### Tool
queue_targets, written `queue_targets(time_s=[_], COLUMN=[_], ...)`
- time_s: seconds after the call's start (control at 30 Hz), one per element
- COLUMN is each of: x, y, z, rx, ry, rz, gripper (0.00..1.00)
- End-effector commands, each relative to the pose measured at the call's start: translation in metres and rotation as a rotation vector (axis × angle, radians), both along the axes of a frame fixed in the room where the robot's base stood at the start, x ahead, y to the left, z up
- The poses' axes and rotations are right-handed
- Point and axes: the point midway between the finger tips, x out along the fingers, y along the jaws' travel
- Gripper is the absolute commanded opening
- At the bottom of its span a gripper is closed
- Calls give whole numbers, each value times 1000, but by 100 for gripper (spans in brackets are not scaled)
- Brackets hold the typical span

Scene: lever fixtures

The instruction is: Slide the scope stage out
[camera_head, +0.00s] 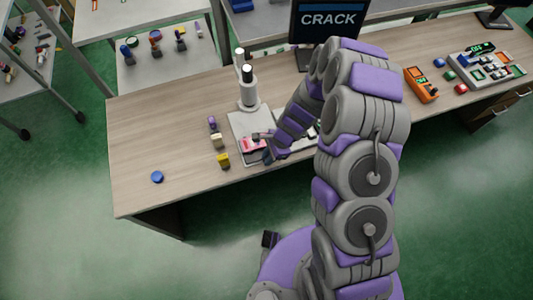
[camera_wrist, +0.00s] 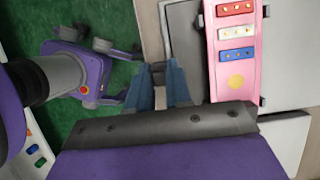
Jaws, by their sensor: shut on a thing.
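The microscope (camera_head: 248,92) stands on the table, its grey base plate (camera_head: 238,122) toward the front edge. The pink scope stage (camera_head: 254,144) lies low on that plate. In the wrist view the stage (camera_wrist: 237,82) carries a red, a white and a blue block and a yellow disc. My gripper (camera_head: 262,140) is at the stage near the table's front edge. In the wrist view my gripper's blue-grey fingers (camera_wrist: 165,78) are close together, just left of the pink surface. They are shut on a part of the stage; the exact contact is hard to make out.
Small purple, cream and yellow pieces (camera_head: 218,140) stand left of the microscope. A blue disc (camera_head: 157,177) lies further left. A monitor (camera_head: 328,20) stands behind. An orange device (camera_head: 421,85) and a button panel (camera_head: 486,66) are at the right. The table's left part is mostly clear.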

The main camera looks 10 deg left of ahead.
Motion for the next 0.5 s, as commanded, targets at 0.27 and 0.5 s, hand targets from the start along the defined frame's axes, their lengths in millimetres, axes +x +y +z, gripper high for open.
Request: queue_targets(time_s=[0.27,0.5], x=[-3,-2], y=[-1,2], z=[-1,-2], rx=[0,-4], ry=[7,7], rz=[1,2], gripper=[37,45])
